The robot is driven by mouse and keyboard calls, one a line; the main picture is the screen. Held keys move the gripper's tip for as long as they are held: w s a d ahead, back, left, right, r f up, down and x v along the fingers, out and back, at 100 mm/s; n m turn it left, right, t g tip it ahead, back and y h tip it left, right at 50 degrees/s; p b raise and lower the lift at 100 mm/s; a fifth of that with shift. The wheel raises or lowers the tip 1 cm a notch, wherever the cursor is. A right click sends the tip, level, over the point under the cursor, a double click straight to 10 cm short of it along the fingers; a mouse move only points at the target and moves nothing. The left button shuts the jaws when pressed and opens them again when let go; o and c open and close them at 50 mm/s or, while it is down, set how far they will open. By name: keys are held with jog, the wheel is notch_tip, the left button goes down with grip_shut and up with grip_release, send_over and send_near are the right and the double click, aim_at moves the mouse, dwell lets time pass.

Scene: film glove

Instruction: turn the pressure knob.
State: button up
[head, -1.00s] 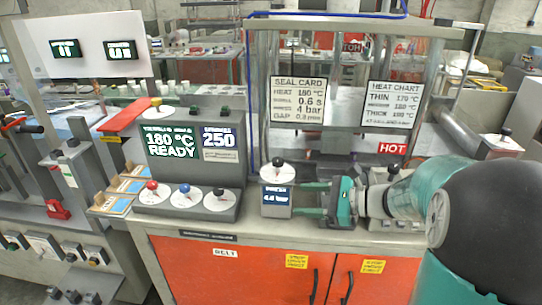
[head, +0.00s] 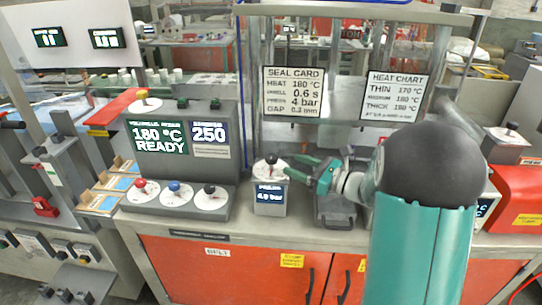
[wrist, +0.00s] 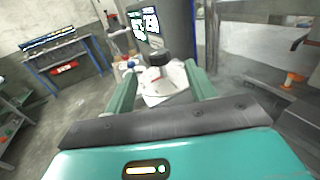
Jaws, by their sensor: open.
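The pressure knob (head: 271,160) is a black knob on a white round dial. The dial tops a small grey box with a blue display (head: 270,194) that seems to read about 4.0 bar; the digits are small. My gripper (head: 288,166) is just right of the knob, at about its height, fingers pointing left toward it. In the wrist view the open green fingers (wrist: 160,70) have the black knob (wrist: 158,59) between their lines, near the tips. The fingers look apart from the knob; exact depth is unclear.
A grey control panel (head: 180,140) with red, blue and black knobs stands to the left. A seal card (head: 294,92) behind reads 4 bar press. A heat chart (head: 394,97) hangs to its right. Metal press parts stand behind my gripper. The bench's orange doors (head: 215,270) are below.

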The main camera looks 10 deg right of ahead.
aim_at(277, 158)
jog(key=x, duration=0.8)
jog(key=shift+w+a, duration=0.1)
jog(key=shift+a, duration=0.25)
jog(key=c, duration=1)
